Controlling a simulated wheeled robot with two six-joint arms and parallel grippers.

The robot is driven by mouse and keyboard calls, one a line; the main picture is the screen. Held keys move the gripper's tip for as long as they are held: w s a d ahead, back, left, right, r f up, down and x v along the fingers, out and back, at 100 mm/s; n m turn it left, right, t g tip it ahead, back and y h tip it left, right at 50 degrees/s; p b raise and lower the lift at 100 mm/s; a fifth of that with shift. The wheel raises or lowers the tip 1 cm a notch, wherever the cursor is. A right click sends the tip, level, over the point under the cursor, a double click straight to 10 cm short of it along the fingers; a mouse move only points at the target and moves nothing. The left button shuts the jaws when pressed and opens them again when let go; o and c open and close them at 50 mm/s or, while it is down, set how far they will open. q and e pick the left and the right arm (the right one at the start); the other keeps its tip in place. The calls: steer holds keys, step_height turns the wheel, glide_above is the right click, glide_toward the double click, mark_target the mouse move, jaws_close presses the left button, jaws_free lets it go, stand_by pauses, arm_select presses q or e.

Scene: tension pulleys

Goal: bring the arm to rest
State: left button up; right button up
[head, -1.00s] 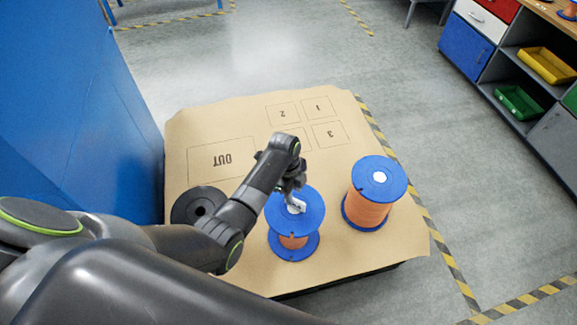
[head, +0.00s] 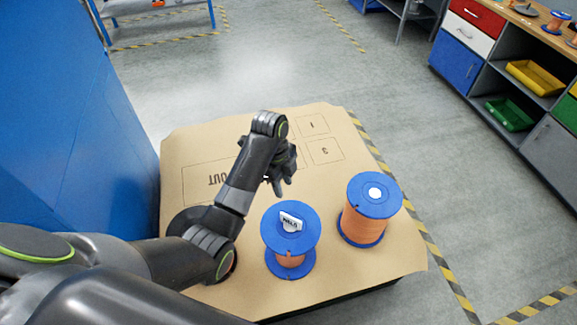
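My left arm comes in from the left, and its gripper (head: 279,188) hangs over the cardboard-topped table, up and to the left of the nearer blue spool. Its fingers look apart, with nothing between them. The nearer blue spool (head: 275,235) stands upright with a little orange winding and a white label (head: 291,222) with dark print on its top. My gripper is clear of it. The fuller blue spool (head: 369,205) with orange winding stands to its right. My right gripper is not in view.
The cardboard sheet (head: 205,150) has printed boxes marked OUT and numbers; its far part is bare. A blue wall (head: 75,130) rises close on the left. Shelves with yellow (head: 535,77) and green (head: 510,113) bins stand at right. Striped tape marks the floor.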

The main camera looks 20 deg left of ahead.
arm_select(q)
steer(key=s+a+f+n+t+y, duration=0.1)
steer(key=s+a+f+n, duration=0.3)
steer(key=s, duration=0.4)
steer(key=s+a+f+n+t, duration=0.1)
steer(key=s+a+n, duration=0.3)
steer(key=s+n, duration=0.3)
steer(key=s+a+r+n+t+y, duration=0.1)
steer(key=s+a+r+n, duration=0.15)
steer(key=s+n, duration=0.35)
steer(key=s+a+r+n+t+y, duration=0.1)
steer(key=s+a+r+n+y, duration=0.2)
steer(key=s, duration=0.6)
step_height(320, 180, down, 25)
steer(key=g+h, duration=0.1)
steer(key=h, duration=0.1)
steer(key=s+f+g, duration=0.1)
steer(key=s+f, duration=1.3)
steer(key=f, duration=0.1)
steer(key=shift+s+d+f+n, duration=0.25)
steer(key=shift+s+d+n, duration=0.05)
steer(key=shift+s+n, duration=0.1)
